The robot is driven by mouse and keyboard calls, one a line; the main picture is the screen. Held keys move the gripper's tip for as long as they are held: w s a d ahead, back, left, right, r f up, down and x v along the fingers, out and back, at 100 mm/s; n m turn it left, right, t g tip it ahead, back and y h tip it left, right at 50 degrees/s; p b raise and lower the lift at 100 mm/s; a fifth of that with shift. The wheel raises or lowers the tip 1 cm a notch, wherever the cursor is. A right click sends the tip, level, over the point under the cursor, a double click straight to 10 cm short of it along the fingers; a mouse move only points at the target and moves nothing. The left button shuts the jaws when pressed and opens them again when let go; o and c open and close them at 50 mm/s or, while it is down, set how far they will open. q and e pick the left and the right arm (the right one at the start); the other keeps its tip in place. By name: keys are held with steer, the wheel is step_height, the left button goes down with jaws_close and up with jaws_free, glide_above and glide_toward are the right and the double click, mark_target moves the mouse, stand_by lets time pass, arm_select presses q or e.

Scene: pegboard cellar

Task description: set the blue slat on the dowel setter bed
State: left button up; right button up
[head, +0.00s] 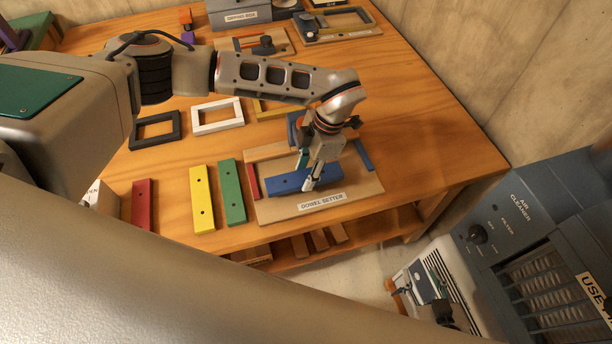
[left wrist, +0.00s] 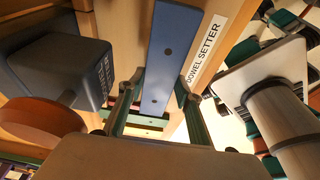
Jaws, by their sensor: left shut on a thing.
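The blue slat (head: 285,185) has dark holes along it and is over the front of the dowel setter bed (head: 350,193). It lies on the bed or just above it; I cannot tell which. My left gripper (head: 311,180) points down and is shut on the slat, hiding part of it. In the left wrist view the slat (left wrist: 168,60) runs between the fingers of my left gripper (left wrist: 154,108), beside the DOWEL SETTER label (left wrist: 205,48). The bed has a red strip at its left and a blue strip (head: 363,155) at its right.
Red (head: 143,204), yellow (head: 202,198) and green (head: 232,191) slats lie left of the bed. Black (head: 156,130) and white (head: 217,115) frames lie behind them. The air cleaner (head: 540,235) stands right of the table. The table's right end is clear.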

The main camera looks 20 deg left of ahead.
arm_select(q)
step_height(320, 180, down, 2)
steer(key=shift+f, duration=0.1)
steer(key=o, duration=1.1)
steer(key=shift+o, duration=0.2)
